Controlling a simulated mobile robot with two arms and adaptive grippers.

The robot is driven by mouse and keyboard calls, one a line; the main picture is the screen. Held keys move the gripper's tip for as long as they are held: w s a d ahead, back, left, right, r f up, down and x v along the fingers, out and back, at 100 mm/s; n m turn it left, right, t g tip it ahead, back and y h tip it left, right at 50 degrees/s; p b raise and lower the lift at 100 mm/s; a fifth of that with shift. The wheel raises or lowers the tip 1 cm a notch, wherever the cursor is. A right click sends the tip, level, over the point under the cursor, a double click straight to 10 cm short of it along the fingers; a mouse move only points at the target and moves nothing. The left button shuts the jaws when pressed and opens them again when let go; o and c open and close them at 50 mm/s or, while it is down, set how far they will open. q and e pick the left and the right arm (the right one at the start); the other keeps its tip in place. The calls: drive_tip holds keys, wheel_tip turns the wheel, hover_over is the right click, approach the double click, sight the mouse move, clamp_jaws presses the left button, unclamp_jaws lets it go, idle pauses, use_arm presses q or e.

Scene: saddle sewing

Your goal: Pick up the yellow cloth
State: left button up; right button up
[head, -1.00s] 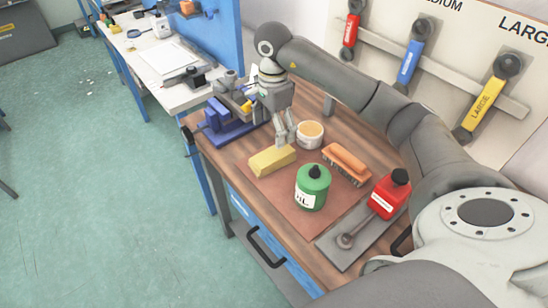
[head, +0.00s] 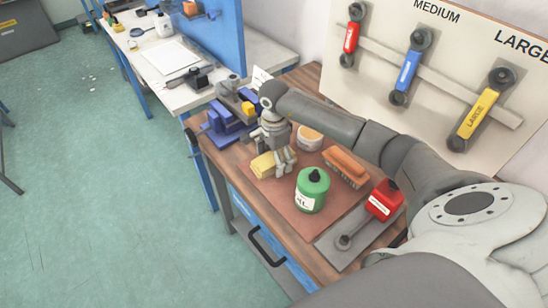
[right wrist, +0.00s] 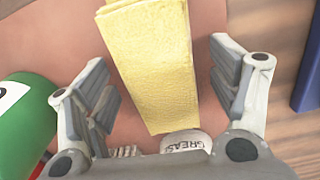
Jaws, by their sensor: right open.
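The yellow cloth (head: 264,165) is a folded block lying on the brown mat (head: 277,196) on the wooden bench. My right gripper (head: 279,163) is low over the cloth, pointing down, and partly hides it in the head view. In the right wrist view, the cloth (right wrist: 152,60) stands between the two open fingers of my right gripper (right wrist: 165,95). A gap shows on each side, so the fingers appear apart from the cloth. My left gripper is not in view.
A green can (head: 312,190), an orange brush (head: 346,167) and a round tub (head: 310,138) stand close by. A blue vise (head: 222,124) is behind the cloth. Wrenches hang on the wall board.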

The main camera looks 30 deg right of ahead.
drive_tip(key=shift+c, duration=0.2)
drive_tip(key=c, duration=1.1)
drive_tip(key=shift+o, duration=0.2)
drive_tip(key=shift+r, duration=0.1)
drive_tip(key=shift+w+r+b, duration=0.1)
drive_tip(key=shift+r+b, duration=0.5)
drive_tip(key=shift+b, duration=0.05)
drive_tip(key=shift+r+b, duration=0.5)
drive_tip(key=shift+r, duration=0.15)
drive_tip(key=s+a+r, duration=0.1)
drive_tip(key=r, duration=0.1)
drive_tip(key=s+a+r+b, duration=0.1)
drive_tip(key=s+a+r, duration=0.1)
drive_tip(key=r, duration=0.1)
drive_tip(key=shift+a+r+b, duration=0.25)
drive_tip(key=shift+r+b, duration=0.05)
drive_tip(key=shift+r, duration=0.05)
drive_tip(key=s+a+r+b, duration=0.1)
drive_tip(key=s+a+r, duration=0.3)
drive_tip(key=s+a, duration=0.2)
drive_tip(key=shift+s+a+r+b, duration=0.25)
drive_tip(key=shift+a+r+b, duration=0.1)
drive_tip(key=shift+a, duration=0.2)
